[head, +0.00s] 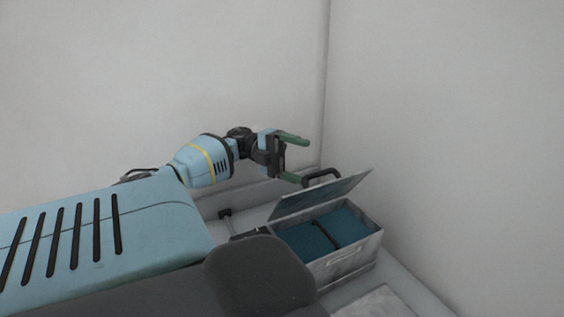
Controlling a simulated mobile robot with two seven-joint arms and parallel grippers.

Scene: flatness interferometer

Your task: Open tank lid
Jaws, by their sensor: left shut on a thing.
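The tank (345,262) is a grey metal box at lower right with dark blue liquid or lining inside and a dark divider. Its lid (318,197) is raised and tilted up along the far side, so the inside shows. A black handle (321,174) stands at the lid's upper edge. My left gripper (304,160) is just left of and above the handle. Its green fingers stand apart, the lower fingertip at the handle's left end. The grip on the handle is hard to make out. My right gripper is out of view.
White walls meet in a corner (323,90) close behind the tank. A small dark-headed item (225,214) stands left of the tank. A pale flat plate (383,303) lies in front of it. My own arm covers the lower left.

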